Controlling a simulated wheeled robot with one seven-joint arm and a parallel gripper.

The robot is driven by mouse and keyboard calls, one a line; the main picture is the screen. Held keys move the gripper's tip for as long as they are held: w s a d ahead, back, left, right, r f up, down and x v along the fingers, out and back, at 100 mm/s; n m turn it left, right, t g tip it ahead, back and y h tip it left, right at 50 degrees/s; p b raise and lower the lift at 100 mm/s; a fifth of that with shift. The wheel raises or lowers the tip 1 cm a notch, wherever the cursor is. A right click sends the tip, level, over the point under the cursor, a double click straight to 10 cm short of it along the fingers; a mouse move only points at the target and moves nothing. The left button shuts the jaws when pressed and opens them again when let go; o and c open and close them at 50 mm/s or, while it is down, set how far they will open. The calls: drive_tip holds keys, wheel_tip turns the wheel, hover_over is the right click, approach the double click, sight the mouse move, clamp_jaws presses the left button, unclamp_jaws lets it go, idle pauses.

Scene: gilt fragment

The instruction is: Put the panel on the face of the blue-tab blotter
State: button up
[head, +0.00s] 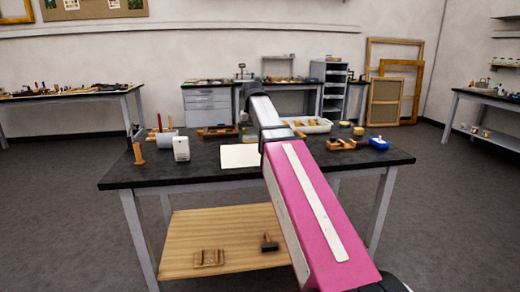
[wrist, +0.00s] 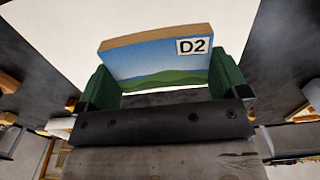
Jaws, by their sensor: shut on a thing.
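The panel (wrist: 150,62) is a small block with a painted landscape of blue sky and green hills, a "D2" label and a bare wooden edge. In the wrist view my gripper (wrist: 164,82) has its green fingers shut on the panel's two sides. A white sheet (wrist: 60,35), which looks like a blotter, lies beyond and below the panel. I cannot tell the gap between them. In the head view a white blotter (head: 238,157) lies on the dark table; no blue tab can be made out on it. My arm hides the gripper there.
The dark table (head: 200,176) also holds a white container (head: 181,149), a wooden peg (head: 138,153), a pale tray (head: 317,125), a wooden rack (head: 341,144) and a blue item (head: 379,143).

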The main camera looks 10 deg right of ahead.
drive_tip(key=w+d+f, duration=0.4)
drive_tip(key=w, duration=0.1)
drive_tip(key=shift+w+d+f, duration=0.1)
drive_tip(key=shift+d, duration=0.2)
drive_tip(key=shift+f, duration=1.95)
drive_tip(key=shift+f, duration=0.2)
drive_tip(key=o, duration=0.7)
drive_tip(key=shift+c, duration=0.2)
